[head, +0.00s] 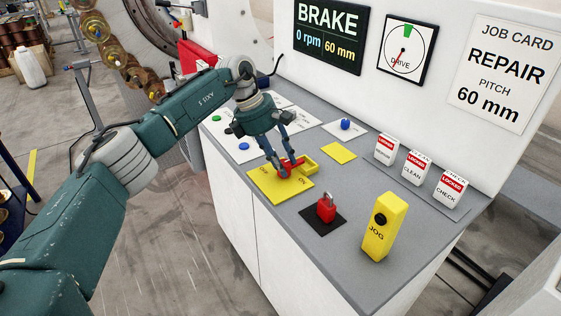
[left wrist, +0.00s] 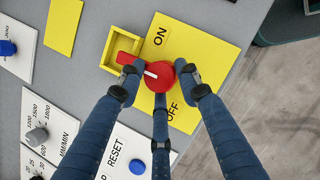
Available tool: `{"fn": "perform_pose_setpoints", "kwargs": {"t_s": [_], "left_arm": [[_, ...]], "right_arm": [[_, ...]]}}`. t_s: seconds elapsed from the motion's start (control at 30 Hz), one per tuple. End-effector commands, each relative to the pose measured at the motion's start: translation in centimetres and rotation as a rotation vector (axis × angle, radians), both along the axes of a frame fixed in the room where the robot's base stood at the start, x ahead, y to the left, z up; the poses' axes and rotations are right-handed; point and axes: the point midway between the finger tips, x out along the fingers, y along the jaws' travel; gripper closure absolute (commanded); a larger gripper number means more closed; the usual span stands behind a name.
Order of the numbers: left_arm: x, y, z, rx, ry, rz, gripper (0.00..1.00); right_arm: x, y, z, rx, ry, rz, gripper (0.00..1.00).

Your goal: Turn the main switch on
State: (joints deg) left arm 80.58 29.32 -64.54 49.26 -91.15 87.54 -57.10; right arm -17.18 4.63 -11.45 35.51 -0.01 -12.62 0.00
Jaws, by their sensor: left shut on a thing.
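The main switch is a red knob (left wrist: 160,77) on a yellow plate (left wrist: 208,60) marked ON and OFF. In the head view the plate (head: 262,185) lies near the front edge of the console, with the red knob (head: 291,167) partly hidden by fingers. My left gripper (left wrist: 162,88) is shut on the knob, its fingers around it from above. The knob's white mark points left in the left wrist view, at neither word exactly. A red piece (left wrist: 127,58) beside the knob reaches over an open yellow box (left wrist: 107,49). My right gripper is not in view.
A red padlock (head: 326,211) stands on a black mat, and a yellow JOG post (head: 384,228) is right of it. Several white LOCKED tags (head: 417,168) stand behind. A display (head: 330,35) reads BRAKE, 0 rpm, 60 mm. Button panels lie left of the switch.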

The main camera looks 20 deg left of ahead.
Motion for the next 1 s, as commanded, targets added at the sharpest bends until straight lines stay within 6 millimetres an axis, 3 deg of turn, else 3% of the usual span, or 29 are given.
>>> {"fn": "perform_pose_setpoints", "kwargs": {"t_s": [0.63,0.67,0.7,1.0], "left_arm": [[-0.54,-0.61,-0.62,-0.002,0.018,-0.062,0.92],[-0.54,-0.61,-0.62,-0.002,0.018,-0.062,0.6],[-0.54,-0.58,-0.64,-0.002,0.018,-0.061,0.52],[-0.31,-0.29,-0.41,-0.001,0.011,-0.053,0.51]], "right_arm": [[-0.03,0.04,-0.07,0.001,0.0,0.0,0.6],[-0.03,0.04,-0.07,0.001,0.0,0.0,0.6],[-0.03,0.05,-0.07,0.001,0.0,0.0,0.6],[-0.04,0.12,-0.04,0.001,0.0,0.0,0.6]]}}
